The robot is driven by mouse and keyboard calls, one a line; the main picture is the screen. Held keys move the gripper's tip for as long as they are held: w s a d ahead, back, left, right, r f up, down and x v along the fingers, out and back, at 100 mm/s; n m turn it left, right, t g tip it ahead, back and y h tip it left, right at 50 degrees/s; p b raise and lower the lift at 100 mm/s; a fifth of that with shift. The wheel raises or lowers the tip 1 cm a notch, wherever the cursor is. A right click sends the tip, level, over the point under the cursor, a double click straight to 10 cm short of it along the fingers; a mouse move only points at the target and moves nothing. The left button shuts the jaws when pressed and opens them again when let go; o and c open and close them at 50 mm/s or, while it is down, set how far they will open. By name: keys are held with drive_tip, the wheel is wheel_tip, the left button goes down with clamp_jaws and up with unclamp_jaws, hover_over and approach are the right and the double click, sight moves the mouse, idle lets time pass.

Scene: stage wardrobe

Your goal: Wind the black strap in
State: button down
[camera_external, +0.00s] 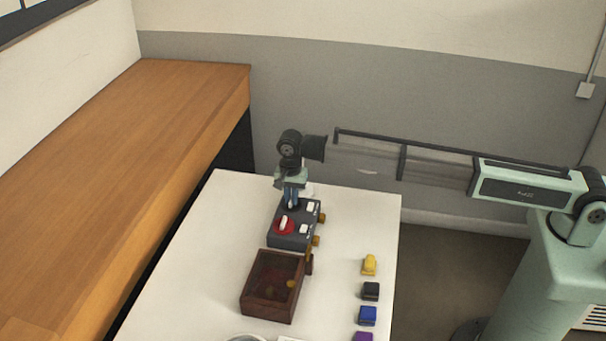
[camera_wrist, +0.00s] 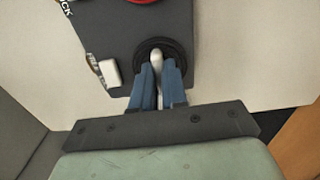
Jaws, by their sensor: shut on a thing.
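A dark grey box (camera_external: 290,240) stands on the white table, with a red dial (camera_external: 284,226) and, farther back, a black round dial that shows in the wrist view (camera_wrist: 178,46). My gripper (camera_external: 291,204) points down over this far dial. In the wrist view its blue fingers (camera_wrist: 158,84) are shut on the dial's upright white handle (camera_wrist: 156,58). Partly cut-off lettering ending in "CK" shows on the box. A white switch (camera_wrist: 109,73) sits beside the black dial. I cannot make out a black strap for certain.
A brown box with a see-through lid (camera_external: 265,312) stands in front of the grey box. Yellow (camera_external: 369,265), black (camera_external: 370,291), blue (camera_external: 367,316) and purple (camera_external: 363,337) pieces line the table's right side. Brass knobs (camera_external: 322,218) stick out of the grey box's right side.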

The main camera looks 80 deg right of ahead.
drive_tip(key=c, duration=1.2)
unclamp_jaws()
drive_tip(key=shift+o, duration=0.2)
wheel_tip(320, 180, up, 14)
drive_tip(key=shift+f, duration=0.1)
